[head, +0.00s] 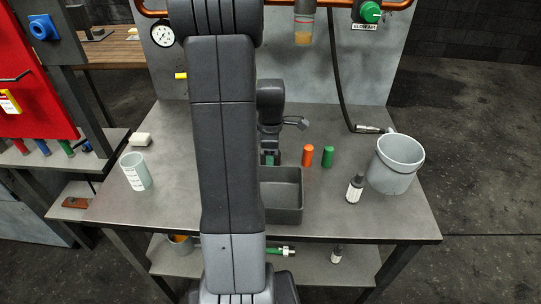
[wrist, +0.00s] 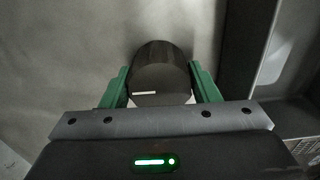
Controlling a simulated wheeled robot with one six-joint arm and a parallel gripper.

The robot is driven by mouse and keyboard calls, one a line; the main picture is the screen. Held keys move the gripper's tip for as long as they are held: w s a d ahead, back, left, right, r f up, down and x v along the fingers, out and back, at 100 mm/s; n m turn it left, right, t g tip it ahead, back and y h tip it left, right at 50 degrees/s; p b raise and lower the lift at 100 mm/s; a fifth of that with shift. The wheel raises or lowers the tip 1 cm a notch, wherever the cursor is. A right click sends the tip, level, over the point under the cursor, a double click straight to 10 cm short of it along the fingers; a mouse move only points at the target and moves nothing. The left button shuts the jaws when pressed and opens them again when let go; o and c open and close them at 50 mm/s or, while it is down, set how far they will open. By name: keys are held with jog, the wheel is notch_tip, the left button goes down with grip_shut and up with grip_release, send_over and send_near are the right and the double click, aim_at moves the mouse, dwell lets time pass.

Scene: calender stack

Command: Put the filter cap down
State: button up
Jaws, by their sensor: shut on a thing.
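The filter cap (wrist: 160,82) is a dark, short cylinder with a small white mark, seen in the wrist view. My gripper (wrist: 159,70) has its green fingers on both sides of it and is shut on it. A plain grey surface shows behind the cap; I cannot tell whether the cap touches it. In the head view my gripper (head: 270,159) is low over the grey table (head: 360,225), just behind the grey bin. My arm hides part of this area, and the cap cannot be made out there.
The grey open bin (head: 289,214) is close in front of the gripper. An orange cylinder (head: 307,156) and a green cylinder (head: 328,157) stand to the right. A pale cup (head: 136,172) stands at left.

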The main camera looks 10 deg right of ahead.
jog(key=o, duration=1)
jog(key=shift+f, duration=0.1)
notch_tip(320, 180, up, 12)
jog(key=p, duration=0.1)
